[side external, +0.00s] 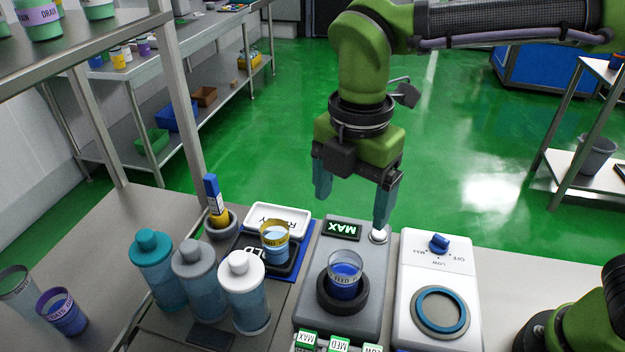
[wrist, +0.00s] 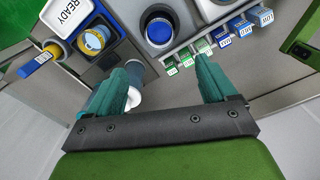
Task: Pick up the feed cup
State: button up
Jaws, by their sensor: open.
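A clear cup of blue liquid with a printed band, seemingly reading FEED (side external: 345,278), stands upright in the dark round holder of a grey device (side external: 307,290). It also shows in the wrist view (wrist: 159,31). A second cup, with a yellow band (side external: 275,240), stands on a dark pad to its left and shows in the wrist view (wrist: 94,40); its lettering is hard to read. My gripper (side external: 352,210) is open and empty, above the back of the grey device. Its fingers (wrist: 169,62) are apart from both cups; the right one hangs near a white button (side external: 378,236).
Bottles with teal, grey and white caps (side external: 191,285) stand left of the device. A white unit with a blue dial (side external: 439,243) stands right. MAX, MED and LOW tags (side external: 338,344) line the front. A READY tray (side external: 278,219) lies behind the yellow-banded cup.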

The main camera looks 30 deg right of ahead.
aim_at(344, 269)
notch_tip(344, 269, down, 17)
jog(key=shift+r, duration=0.1)
jog(key=shift+w, duration=0.1)
jog(key=c, duration=1.3)
jog(key=shift+r, duration=0.15)
